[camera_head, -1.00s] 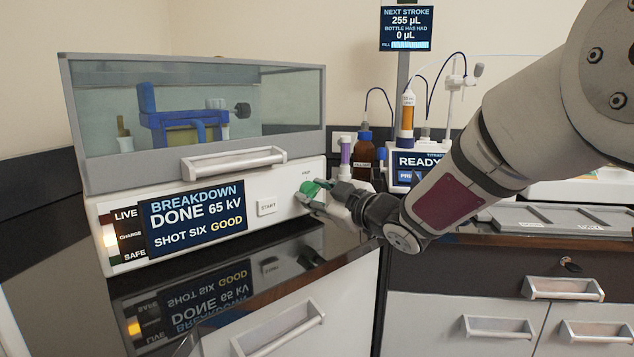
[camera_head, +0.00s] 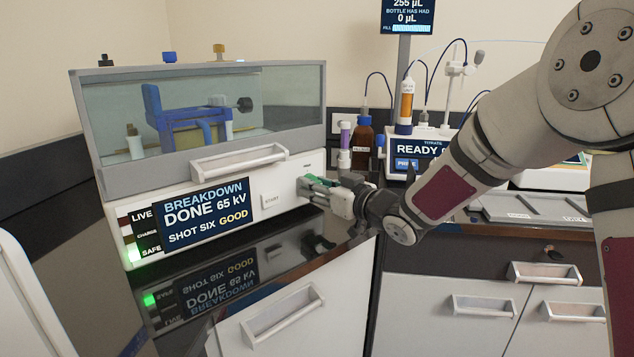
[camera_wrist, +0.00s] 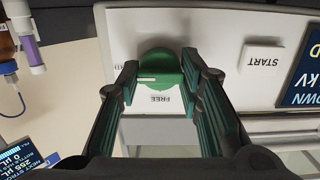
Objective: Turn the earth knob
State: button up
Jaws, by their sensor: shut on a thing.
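The green earth knob (camera_wrist: 158,60) sits on the tester's white front panel, right of the START button (camera_head: 272,201) in the head view. In the wrist view my gripper (camera_wrist: 160,76) has one finger on each side of the knob and is shut on it. The knob's white mark lies across the picture in the wrist view, near an upside-down FREE label (camera_wrist: 160,99). In the head view my gripper (camera_head: 315,190) mostly hides the knob. The green SAFE lamp (camera_head: 134,253) is lit, and the screen (camera_head: 207,214) reads BREAKDOWN DONE 65 kV, SHOT SIX GOOD.
A closed clear lid with a handle (camera_head: 238,164) covers the blue-framed cell (camera_head: 190,122) above the panel. A brown bottle (camera_head: 363,145) and a purple-banded vial (camera_head: 345,140) stand close behind my gripper. A grey tray (camera_head: 535,207) lies to the right.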

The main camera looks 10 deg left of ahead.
jog(key=shift+f, duration=0.1)
dwell(0.3)
jog(key=o, duration=1.2)
jog(key=v, duration=1.2)
